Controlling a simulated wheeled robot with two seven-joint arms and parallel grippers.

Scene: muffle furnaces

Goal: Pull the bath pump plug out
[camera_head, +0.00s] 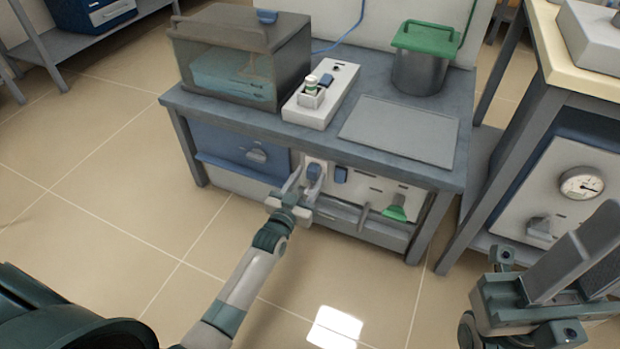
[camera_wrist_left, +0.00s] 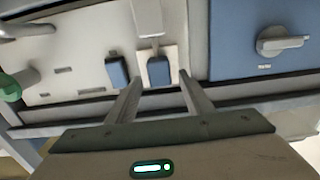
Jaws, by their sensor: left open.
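Two blue plugs sit side by side on the white front panel under the bench. One blue plug (camera_head: 314,171) is on a pale plate; in the left wrist view this plug (camera_wrist_left: 158,72) lies between my fingertips. The other blue plug (camera_head: 341,175) is just beside it and outside the fingers, also in the wrist view (camera_wrist_left: 117,72). I cannot tell which one is the bath pump's. My left gripper (camera_head: 300,182) is open at the panel, its fingers either side of the first plug, with no clear contact. My right gripper (camera_head: 577,262) is at lower right, away from the panel; its finger gap is unclear.
A glass-sided water bath (camera_head: 240,62), a white switch box (camera_head: 321,98) and a green-lidded pot (camera_head: 420,62) stand on the bench (camera_head: 225,108). A green plug or handle (camera_head: 395,213) is further right on the panel. A gauge cabinet (camera_head: 545,190) stands right. Floor in front is clear.

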